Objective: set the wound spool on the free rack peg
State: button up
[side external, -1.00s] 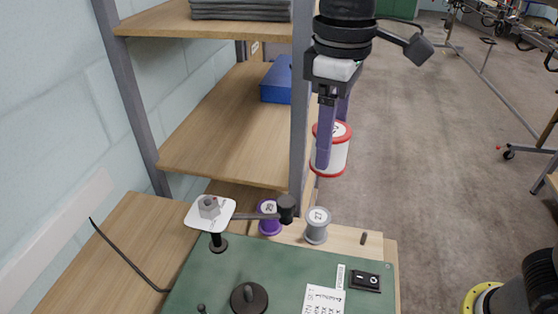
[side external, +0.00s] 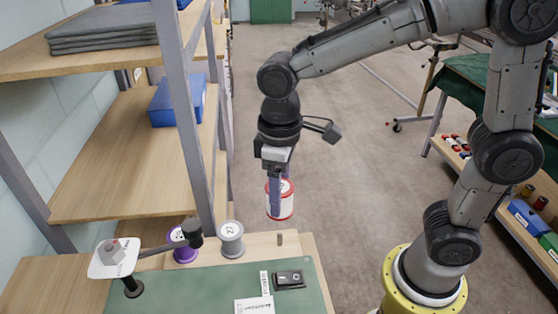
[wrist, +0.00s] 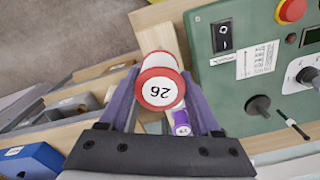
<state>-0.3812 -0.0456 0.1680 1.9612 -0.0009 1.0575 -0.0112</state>
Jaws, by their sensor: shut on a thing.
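The wound spool (side external: 287,203), white thread between red flanges, hangs upright in my gripper (side external: 275,207). In the wrist view its end label reads 26 (wrist: 160,89), with a purple finger on each side. My gripper is shut on it. In the side view the spool is in the air, just above the free rack peg (side external: 280,239) in the picture; the exact gap in depth is unclear. In the wrist view I cannot make out the peg.
A grey spool (side external: 231,241) and a purple spool (side external: 183,252) stand on the strip left of the free peg. A dark arm with a white plate (side external: 114,258) reaches near them. A green panel with a switch (side external: 289,280) lies in front. A shelf post (side external: 183,110) rises behind.

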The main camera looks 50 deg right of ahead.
aim_at(280, 233)
jog(key=shift+f, duration=4.5)
jog(key=shift+f, duration=0.75)
jog(key=o, duration=1.2)
